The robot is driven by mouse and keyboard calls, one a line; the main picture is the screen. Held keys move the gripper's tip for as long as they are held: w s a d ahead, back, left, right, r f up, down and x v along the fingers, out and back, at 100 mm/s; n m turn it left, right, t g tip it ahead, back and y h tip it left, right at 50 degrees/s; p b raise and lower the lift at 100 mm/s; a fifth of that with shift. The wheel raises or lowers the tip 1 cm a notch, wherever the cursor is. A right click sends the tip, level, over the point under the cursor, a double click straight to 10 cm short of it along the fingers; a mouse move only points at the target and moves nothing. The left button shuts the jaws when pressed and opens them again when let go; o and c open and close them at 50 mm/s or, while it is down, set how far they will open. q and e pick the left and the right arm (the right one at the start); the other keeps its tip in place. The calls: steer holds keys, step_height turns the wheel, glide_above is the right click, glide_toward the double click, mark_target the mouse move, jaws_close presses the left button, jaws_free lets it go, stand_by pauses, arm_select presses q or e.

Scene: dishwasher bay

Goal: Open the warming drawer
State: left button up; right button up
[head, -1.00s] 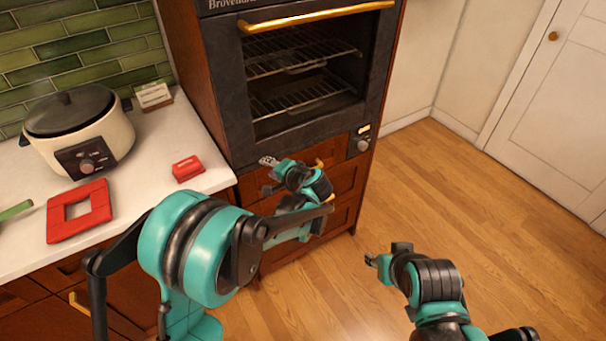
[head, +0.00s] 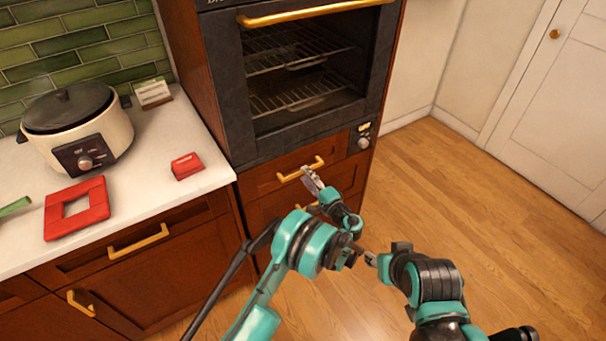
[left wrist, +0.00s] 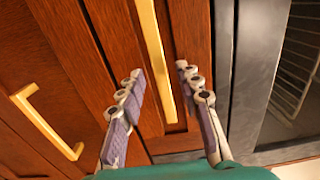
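The warming drawer (head: 265,181) is a wooden front with a gold bar handle (head: 290,176), directly under the oven. It looks shut. My left gripper (head: 308,174) is at the right part of this handle. In the left wrist view the gripper (left wrist: 158,72) is open, its two fingers on either side of the gold handle (left wrist: 152,45). I cannot tell whether the handle is deep between the fingertips or just beyond them. My right gripper (head: 370,258) is low at the right, away from the drawer, and its fingers are too small to read.
The oven (head: 300,80) above has a dark, open-looking window with racks. A lower drawer's handle (left wrist: 45,120) shows in the left wrist view. The counter at left holds a cooker (head: 78,130), a red frame (head: 90,222) and a red block (head: 187,166). Wooden floor at right is clear.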

arm_select(q)
steer(key=shift+b+x, duration=0.35)
steer(key=shift+x, duration=1.25)
jaws_close()
steer(key=shift+s, duration=0.1)
